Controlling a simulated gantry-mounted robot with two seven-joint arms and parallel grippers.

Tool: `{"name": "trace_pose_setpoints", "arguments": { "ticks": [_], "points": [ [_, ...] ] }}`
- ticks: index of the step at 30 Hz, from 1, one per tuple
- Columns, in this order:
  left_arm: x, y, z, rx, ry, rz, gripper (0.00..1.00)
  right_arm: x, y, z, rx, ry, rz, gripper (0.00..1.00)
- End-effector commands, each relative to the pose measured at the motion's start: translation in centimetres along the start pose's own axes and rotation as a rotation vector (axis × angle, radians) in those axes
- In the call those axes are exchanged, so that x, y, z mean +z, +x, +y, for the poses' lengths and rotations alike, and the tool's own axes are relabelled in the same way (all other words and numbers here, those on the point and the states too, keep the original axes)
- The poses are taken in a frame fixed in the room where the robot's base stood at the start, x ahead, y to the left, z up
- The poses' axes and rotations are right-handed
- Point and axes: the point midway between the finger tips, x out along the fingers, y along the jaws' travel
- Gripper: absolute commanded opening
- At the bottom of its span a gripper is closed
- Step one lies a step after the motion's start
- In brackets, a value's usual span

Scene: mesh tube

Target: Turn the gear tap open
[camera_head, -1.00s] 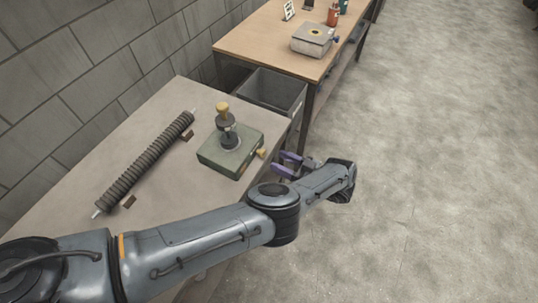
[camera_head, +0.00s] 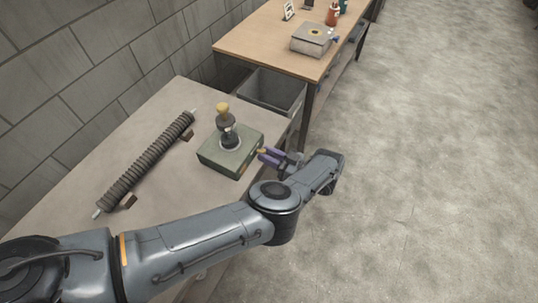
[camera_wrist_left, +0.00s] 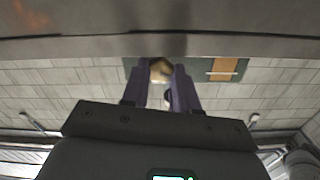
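A green box (camera_head: 222,163) stands on the near grey table, with an upright dark post topped by a yellow knob (camera_head: 222,109). A small yellow tap knob (camera_head: 261,151) sticks out of its right side, and it also shows in the left wrist view (camera_wrist_left: 160,72). My left gripper (camera_head: 267,156) is at this side knob, its purple fingers apart, one on either side of it. In the left wrist view the fingers (camera_wrist_left: 161,80) flank the knob; whether they touch it is not clear. My right gripper is not in view.
A ribbed dark roller (camera_head: 147,163) lies on small brackets along the table's wall side. A grey open bin (camera_head: 283,108) sits beyond the table. A farther wooden table (camera_head: 262,45) holds a grey box (camera_head: 312,39) and bottles. The floor at right is clear.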

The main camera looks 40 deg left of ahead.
Motion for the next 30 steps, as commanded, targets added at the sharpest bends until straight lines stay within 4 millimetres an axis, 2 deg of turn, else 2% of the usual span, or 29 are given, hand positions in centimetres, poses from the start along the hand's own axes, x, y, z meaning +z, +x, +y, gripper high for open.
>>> {"name": "trace_pose_setpoints", "arguments": {
  "ticks": [1,5,11,18,21,30],
  "points": [
    [0.0,0.0,0.0,0.000,0.000,0.000,0.19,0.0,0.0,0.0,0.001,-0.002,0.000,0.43],
    [0.0,0.0,0.0,0.000,0.000,0.000,0.00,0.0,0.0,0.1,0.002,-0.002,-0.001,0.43],
    [-0.4,0.0,-0.1,-0.001,-0.045,0.001,0.00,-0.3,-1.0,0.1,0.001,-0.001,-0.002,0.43],
    [-0.5,0.0,-0.2,0.000,-0.275,0.000,0.00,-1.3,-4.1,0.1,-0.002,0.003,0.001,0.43],
    [-0.3,0.0,-0.2,-0.001,-0.372,0.001,0.00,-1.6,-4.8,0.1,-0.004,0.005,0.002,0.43],
    [0.0,0.0,-0.1,-0.001,-0.470,0.002,0.00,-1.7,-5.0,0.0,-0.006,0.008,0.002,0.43]
  ]
}}
